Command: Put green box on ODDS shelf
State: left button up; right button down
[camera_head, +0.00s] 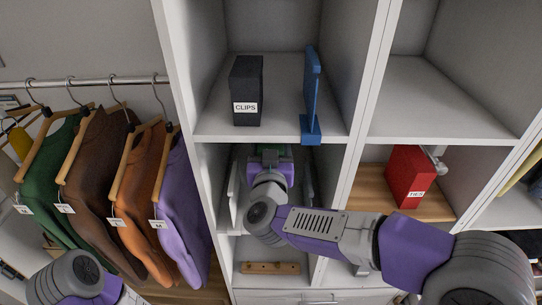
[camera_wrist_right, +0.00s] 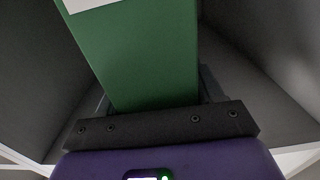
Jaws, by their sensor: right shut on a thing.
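The green box shows large in the right wrist view (camera_wrist_right: 150,60), with part of a white label at its top edge. My right gripper (camera_wrist_right: 157,100) is shut on it, with a dark finger at either side. In the head view my right arm reaches into the middle cubby below the CLIPS box, and the gripper (camera_head: 270,158) is mostly hidden behind its own wrist. Only a little green shows there. No ODDS label is readable in either view. At the lower left only a link of my left arm shows; its gripper is out of frame.
A black CLIPS box (camera_head: 247,90) and a blue bookend (camera_head: 312,95) stand in the cubby above. A red TIES box (camera_head: 409,177) stands in the cubby to the right. A wooden strip (camera_head: 270,268) lies below. The upper right cubby (camera_head: 440,100) is empty. Clothes hang at left.

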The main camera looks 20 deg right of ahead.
jog(key=w+d+f, duration=0.1)
jog(key=w+f, duration=0.3)
jog(key=f, duration=0.3)
jog(key=shift+w+d, duration=0.15)
jog(key=shift+w, duration=0.15)
jog(key=shift+f+b, duration=0.15)
jog(key=shift+b, duration=0.25)
jog(key=shift+c, duration=0.8)
grip_release()
jog(key=shift+f, duration=0.1)
